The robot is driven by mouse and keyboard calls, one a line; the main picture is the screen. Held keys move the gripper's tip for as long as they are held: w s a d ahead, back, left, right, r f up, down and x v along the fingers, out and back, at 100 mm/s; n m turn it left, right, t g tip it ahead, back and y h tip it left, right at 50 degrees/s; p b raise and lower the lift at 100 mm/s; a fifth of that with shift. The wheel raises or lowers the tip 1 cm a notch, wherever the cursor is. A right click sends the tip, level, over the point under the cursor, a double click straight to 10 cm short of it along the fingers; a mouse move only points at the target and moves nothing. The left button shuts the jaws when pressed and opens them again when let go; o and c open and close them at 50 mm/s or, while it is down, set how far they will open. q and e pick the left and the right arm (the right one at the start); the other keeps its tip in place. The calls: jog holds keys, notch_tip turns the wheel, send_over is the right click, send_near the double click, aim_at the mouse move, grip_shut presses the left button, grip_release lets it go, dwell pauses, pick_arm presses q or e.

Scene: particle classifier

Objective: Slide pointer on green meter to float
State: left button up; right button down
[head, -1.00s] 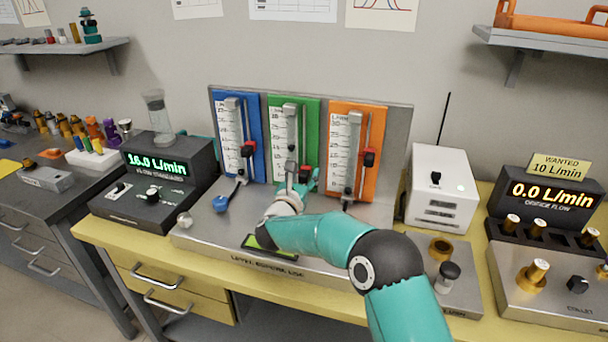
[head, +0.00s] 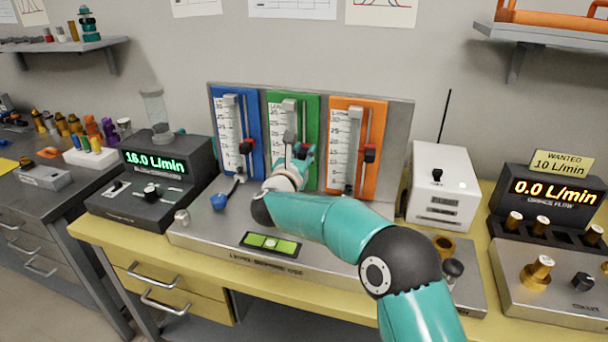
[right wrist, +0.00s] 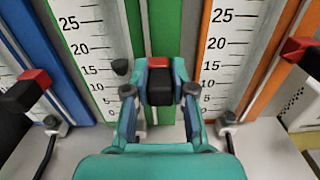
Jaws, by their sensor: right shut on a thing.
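The green meter (head: 308,112) stands between a blue and an orange one on the back panel. Its pointer (right wrist: 158,63), a black block with a red top, sits between my right gripper's fingers in the right wrist view. My right gripper (head: 302,150) is shut on this pointer, in front of the meter's lower half. A dark rounded piece (right wrist: 120,66), which looks like the float, shows just left of the pointer, near the scale's 15 to 20 marks. The gripper partly hides the lower tube and rail. My left gripper is out of view.
The blue meter (head: 227,105) and orange meter (head: 376,120) stand close on either side, each with a red and black pointer. A blue knob (head: 219,202) and a green level (head: 285,247) are on the metal base. A white box (head: 443,170) stands to the right.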

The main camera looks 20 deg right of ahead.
jog(key=shift+r, duration=0.6)
jog(key=shift+f, duration=0.1)
jog(key=c, duration=1)
grip_release()
jog(key=shift+o, duration=0.2)
jog(key=shift+s+a, duration=0.1)
jog(key=shift+s, duration=0.05)
jog(key=v, duration=1.1)
jog(key=shift+s+a, duration=0.25)
jog(key=shift+s, duration=0.05)
